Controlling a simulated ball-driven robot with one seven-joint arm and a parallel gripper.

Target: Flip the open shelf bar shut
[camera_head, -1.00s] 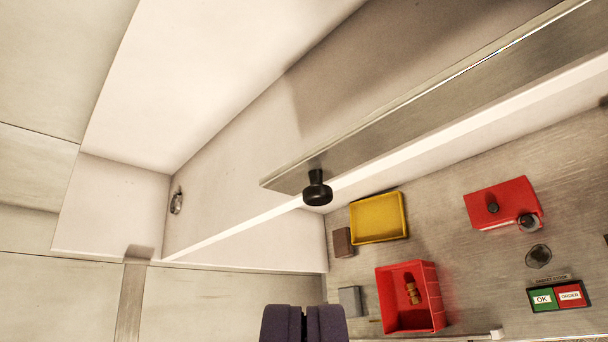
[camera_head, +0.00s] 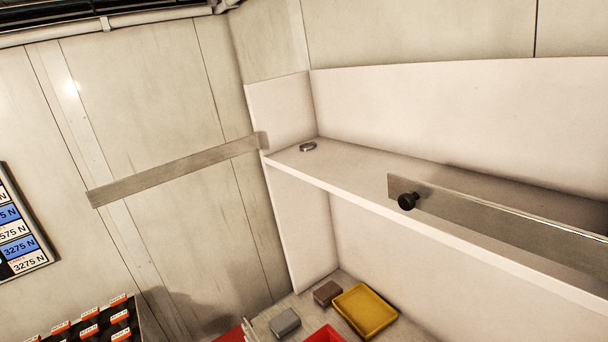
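A long flat grey metal bar (camera_head: 175,172) reaches out to the left from the left end of the white shelf (camera_head: 350,189), swung away from the shelf front. Its right end meets the shelf's side panel. My gripper is not in view.
Below the shelf are a yellow tray (camera_head: 364,311), a brown block (camera_head: 326,293), a grey block (camera_head: 285,322) and part of a red bin (camera_head: 324,335). A small metal disc (camera_head: 307,147) is on the shelf. A labelled rack (camera_head: 90,325) stands at lower left.

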